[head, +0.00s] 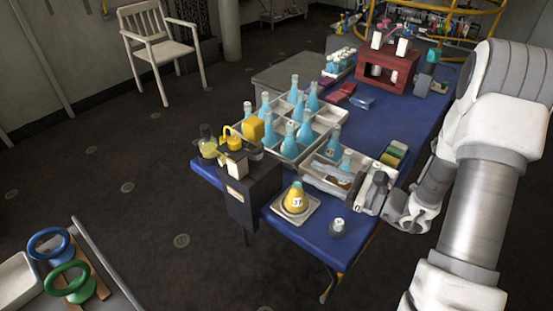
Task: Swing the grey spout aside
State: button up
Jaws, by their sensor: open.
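I cannot make out a grey spout for certain. A dark box (254,190) stands at the near left corner of the blue table (345,236), with small yellow and white items on top. A yellow curved piece (233,139) shows there, beside a flask of yellow liquid (208,146). My gripper (366,189) is at the table's right side, beside a tray with bottles, and appears empty. It is open, though its fingertips are small and partly blurred into the tray's contents. Anything directly behind my gripper is hidden.
Several blue flasks fill a divided crate (286,154). A red rack (387,71) stands farther back.

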aim_at(275, 157)
jog(key=b+x, duration=0.1)
jog(key=x, duration=1)
jog(key=shift+w+a, duration=0.15)
jog(key=shift+a, duration=0.2)
jog(key=shift+c, duration=0.3)
grip_shut()
dwell(0.5)
